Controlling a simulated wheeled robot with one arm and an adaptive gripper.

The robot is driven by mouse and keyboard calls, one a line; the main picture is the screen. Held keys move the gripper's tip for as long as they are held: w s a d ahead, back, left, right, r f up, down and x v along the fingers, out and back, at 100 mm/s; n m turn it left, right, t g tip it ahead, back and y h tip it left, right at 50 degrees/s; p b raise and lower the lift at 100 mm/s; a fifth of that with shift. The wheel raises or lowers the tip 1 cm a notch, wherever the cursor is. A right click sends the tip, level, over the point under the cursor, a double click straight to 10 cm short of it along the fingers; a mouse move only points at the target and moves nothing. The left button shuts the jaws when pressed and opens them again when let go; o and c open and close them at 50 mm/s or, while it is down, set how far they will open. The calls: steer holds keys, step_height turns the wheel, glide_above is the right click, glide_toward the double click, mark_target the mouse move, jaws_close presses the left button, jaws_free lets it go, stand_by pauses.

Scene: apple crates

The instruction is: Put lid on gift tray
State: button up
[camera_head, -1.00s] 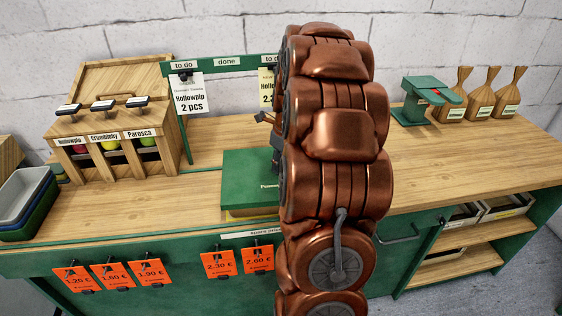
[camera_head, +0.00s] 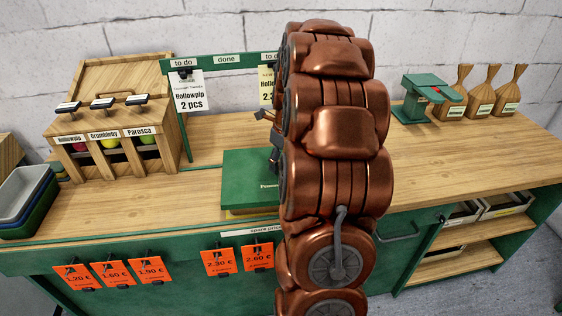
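A flat green panel with white lettering (camera_head: 247,172) lies on the counter just left of my arm. A pale wooden edge shows under its front side. I cannot tell whether it is the lid lying on the gift tray or another piece. My gripper (camera_head: 270,132) shows only as a few dark parts at the left edge of my copper arm, above the panel's back right corner. The arm hides the rest of it and the panel's right end. Whether the gripper touches or holds anything cannot be seen.
An apple dispenser (camera_head: 112,133) and stacked trays (camera_head: 25,193) stand on the left. A green rail (camera_head: 230,62) carries order cards. A green device (camera_head: 419,99) and paper bags (camera_head: 482,95) stand at the back right. Orange price tags (camera_head: 113,275) hang in front. The counter (camera_head: 440,155) is clear on the right.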

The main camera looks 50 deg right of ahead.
step_height(320, 180, up, 12)
steer(key=s+b, duration=0.1)
steer(key=b, duration=0.1)
steer(key=shift+s, duration=0.4)
steer(key=s+a+f+n+g, duration=0.1)
steer(key=s+a+n, duration=0.1)
steer(key=a+n, duration=0.7)
steer(key=s+a+f+n+g, duration=0.1)
steer(key=s+a+f+n, duration=0.15)
steer(key=a+n, duration=0.6)
steer(key=s+a+f+n, duration=0.3)
steer(key=s+a+n, duration=0.4)
steer(key=s+n, duration=0.1)
steer(key=s+a+f+n+g, duration=0.1)
steer(key=s+a+f+n, duration=0.2)
steer(key=s+a+n, duration=0.5)
steer(key=shift+s+f+n+g, duration=0.3)
steer(key=shift+s+n, duration=0.45)
steer(key=shift+r+p, duration=1.25)
steer(key=shift+r, duration=0.15)
